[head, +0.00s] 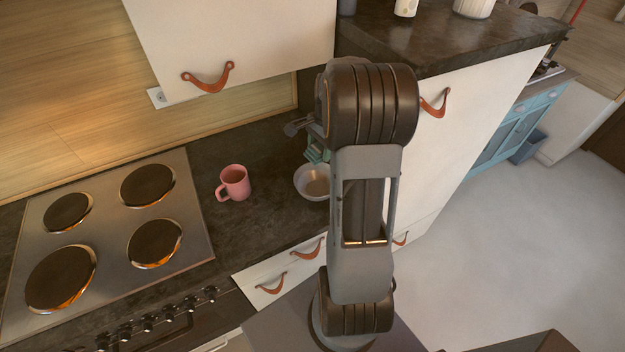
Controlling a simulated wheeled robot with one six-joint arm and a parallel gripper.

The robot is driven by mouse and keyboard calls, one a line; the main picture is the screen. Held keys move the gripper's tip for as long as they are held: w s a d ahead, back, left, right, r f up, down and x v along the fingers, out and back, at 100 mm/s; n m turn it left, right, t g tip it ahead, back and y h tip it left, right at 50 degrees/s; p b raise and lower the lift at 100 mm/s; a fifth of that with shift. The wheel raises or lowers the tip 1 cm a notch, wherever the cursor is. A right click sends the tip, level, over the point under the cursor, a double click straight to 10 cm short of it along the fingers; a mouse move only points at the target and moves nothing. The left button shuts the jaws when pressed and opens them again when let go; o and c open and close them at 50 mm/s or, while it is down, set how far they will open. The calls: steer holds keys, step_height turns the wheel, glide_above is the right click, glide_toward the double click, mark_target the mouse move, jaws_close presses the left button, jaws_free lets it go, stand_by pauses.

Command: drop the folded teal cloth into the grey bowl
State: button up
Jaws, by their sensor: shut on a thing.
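The grey bowl (313,181) stands on the dark counter, right of the pink mug, with its right side hidden behind my arm. The folded teal cloth (317,152) shows as a small patch just above and behind the bowl's rim in the picture. My gripper (314,146) is mostly hidden by my own arm and is shut on the cloth. The cloth's lower edge comes close to the bowl's far rim. I cannot tell its exact height or whether it touches the rim.
A pink mug (234,183) stands close to the left of the bowl. A hob (108,232) with round burners lies further left. A wall cabinet (235,40) hangs above, and a tall cream cabinet (470,130) closes off the right. Counter between mug and hob is clear.

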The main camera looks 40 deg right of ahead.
steer(key=shift+a+f+b, duration=0.1)
steer(key=shift+f+b, duration=2.05)
steer(key=shift+f, duration=0.7)
steer(key=shift+s, duration=0.1)
steer(key=o, duration=0.9)
steer(key=shift+o, duration=0.2)
steer(key=shift+r, duration=0.1)
steer(key=r, duration=0.4)
steer(key=d+r, duration=0.1)
steer(key=r, duration=0.4)
steer(key=r+b, duration=0.1)
steer(key=r, duration=0.3)
steer(key=shift+d+r, duration=0.3)
steer(key=shift+d, duration=0.05)
